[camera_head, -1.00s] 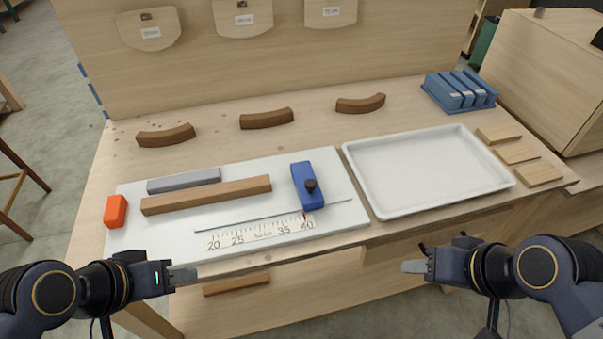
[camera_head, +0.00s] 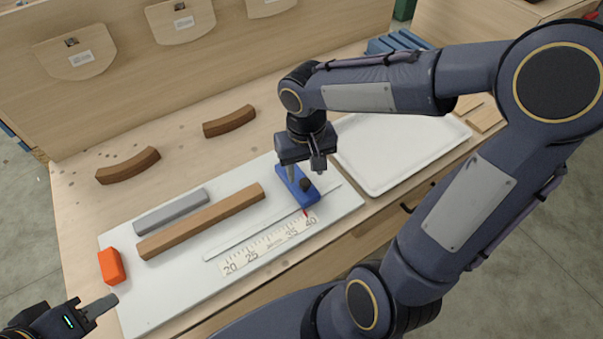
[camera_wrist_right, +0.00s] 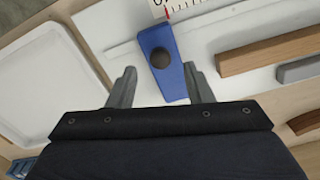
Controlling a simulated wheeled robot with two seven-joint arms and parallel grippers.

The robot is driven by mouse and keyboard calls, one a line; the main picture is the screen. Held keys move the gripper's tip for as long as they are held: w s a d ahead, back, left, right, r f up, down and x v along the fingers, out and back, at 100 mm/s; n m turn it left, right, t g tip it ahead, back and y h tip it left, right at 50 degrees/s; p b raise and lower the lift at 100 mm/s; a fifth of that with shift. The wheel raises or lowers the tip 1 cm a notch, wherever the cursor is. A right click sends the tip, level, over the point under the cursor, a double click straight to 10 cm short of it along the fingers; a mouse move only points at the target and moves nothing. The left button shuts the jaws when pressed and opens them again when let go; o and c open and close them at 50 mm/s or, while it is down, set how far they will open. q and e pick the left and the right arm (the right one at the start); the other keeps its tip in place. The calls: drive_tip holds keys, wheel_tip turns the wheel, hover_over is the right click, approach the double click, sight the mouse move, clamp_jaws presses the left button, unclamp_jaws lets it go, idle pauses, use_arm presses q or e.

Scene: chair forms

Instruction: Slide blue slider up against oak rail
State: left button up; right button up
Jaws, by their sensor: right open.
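The blue slider (camera_head: 296,190) with a dark knob sits on the white board (camera_head: 345,199), near the 40 end of the printed scale (camera_head: 268,246). The oak rail (camera_head: 203,220), a long brown bar, lies left of the slider with a gap between them. My right gripper (camera_head: 305,172) is over the slider's far end. In the right wrist view the blue slider (camera_wrist_right: 162,60) lies between the open fingers of my right gripper (camera_wrist_right: 162,85), with space on both sides. My left gripper (camera_head: 100,305) is at the lower left, away from these things; its opening is unclear.
A grey bar (camera_head: 170,212) lies behind the rail, and an orange block (camera_head: 111,266) stands at the board's left end. A white tray (camera_head: 450,128) is right of the board. Curved brown pieces (camera_head: 229,121) lie behind. My right arm covers the front right.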

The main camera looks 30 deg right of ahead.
sight(305, 182)
drive_tip(key=shift+f, duration=1.6)
drive_tip(key=shift+c, duration=0.5)
clamp_jaws()
